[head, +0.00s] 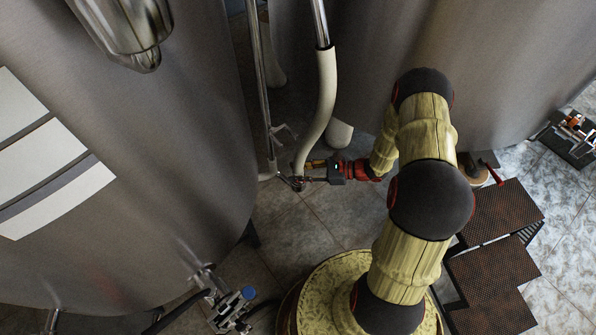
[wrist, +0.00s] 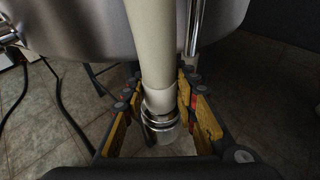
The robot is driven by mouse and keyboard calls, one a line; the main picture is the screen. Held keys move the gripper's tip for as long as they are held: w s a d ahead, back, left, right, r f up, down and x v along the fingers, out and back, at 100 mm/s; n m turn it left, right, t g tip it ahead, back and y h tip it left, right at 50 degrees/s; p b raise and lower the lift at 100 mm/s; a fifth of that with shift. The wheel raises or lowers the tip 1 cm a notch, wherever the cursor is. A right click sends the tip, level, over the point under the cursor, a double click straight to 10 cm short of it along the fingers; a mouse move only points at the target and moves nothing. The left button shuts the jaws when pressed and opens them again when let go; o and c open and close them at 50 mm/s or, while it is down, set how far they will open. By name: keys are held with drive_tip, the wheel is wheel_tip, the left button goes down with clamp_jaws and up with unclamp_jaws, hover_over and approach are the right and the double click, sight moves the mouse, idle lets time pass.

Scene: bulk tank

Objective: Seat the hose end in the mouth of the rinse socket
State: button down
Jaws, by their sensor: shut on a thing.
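The cream hose (head: 325,95) hangs from a steel pipe between two tanks and curves down to my gripper (head: 304,180). In the wrist view the hose (wrist: 153,45) runs down between my gripper's (wrist: 158,98) yellow-padded fingers. It ends in a pale sleeve and a shiny metal hose end (wrist: 161,125), which points down and away from the hanging part. My gripper is shut on the hose at this end. I cannot clearly make out the rinse socket. A thin steel pipe with a pale elbow (head: 268,172) stands just left of my gripper, but I cannot tell whether it is the socket.
A large steel tank (head: 120,190) fills the left, and another tank (head: 460,60) stands behind. Rusty steps (head: 492,268) are at the right. A valve with a blue knob (head: 248,293) is low on the left tank. Tiled floor (head: 305,222) shows between them.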

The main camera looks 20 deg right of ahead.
drive_tip(key=c, duration=1.3)
unclamp_jaws()
drive_tip(key=shift+d, duration=0.1)
drive_tip(key=v, duration=1.1)
drive_tip(key=shift+s+d+r, duration=0.15)
drive_tip(key=shift+s+d, duration=0.05)
drive_tip(key=shift+d, duration=0.1)
